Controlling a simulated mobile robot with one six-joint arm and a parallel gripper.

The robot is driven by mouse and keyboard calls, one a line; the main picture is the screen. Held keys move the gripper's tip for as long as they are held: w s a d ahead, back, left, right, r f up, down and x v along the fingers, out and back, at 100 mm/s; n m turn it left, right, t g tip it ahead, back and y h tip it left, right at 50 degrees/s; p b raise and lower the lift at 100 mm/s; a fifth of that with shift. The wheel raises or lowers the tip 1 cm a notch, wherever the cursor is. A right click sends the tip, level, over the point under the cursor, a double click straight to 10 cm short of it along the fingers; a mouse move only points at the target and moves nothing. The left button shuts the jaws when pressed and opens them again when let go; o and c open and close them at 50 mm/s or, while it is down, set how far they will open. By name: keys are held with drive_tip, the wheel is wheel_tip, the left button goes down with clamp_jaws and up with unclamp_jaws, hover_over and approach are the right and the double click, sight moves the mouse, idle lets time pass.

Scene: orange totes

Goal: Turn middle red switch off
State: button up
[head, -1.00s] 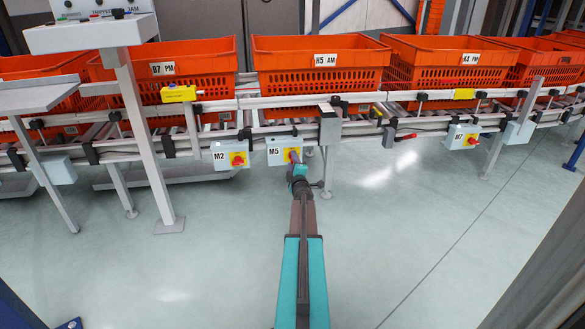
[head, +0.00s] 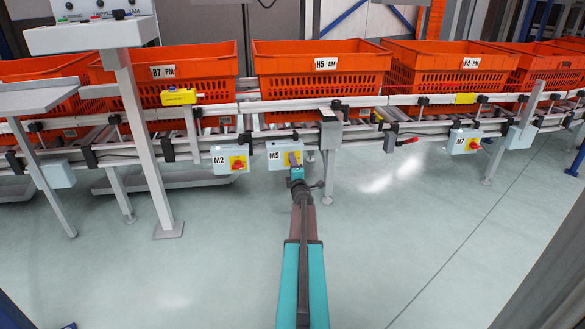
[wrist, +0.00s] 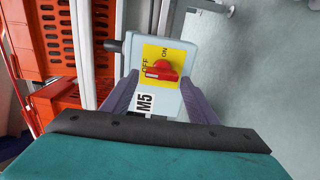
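The middle switch box (head: 279,151), labelled M5, is pale blue with a yellow plate and hangs on the conveyor's lower rail. In the head view my gripper (head: 295,166) is in front of it and mostly hides its red knob. In the wrist view the red switch (wrist: 160,71) shows clearly on its yellow plate with the words OFF and ON. Its ridge lies roughly across the picture, with its left end just below OFF. My gripper's purple fingers (wrist: 160,84) are apart, one on each side of the box, with nothing held. I cannot tell whether they touch the box.
Box M2 (head: 222,160) with its red switch is to the left, and box M7 (head: 459,140) is farther right. Orange totes (head: 320,85) stand on the conveyor above. A grey post (head: 330,150) stands just right of M5. The floor in front is clear.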

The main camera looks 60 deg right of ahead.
drive_tip(key=shift+o, duration=0.3)
drive_tip(key=shift+s, duration=0.2)
drive_tip(key=p+v, duration=0.4)
drive_tip(key=v, duration=0.9)
drive_tip(key=shift+a+p, duration=0.3)
drive_tip(key=shift+p, duration=0.05)
idle(0.4)
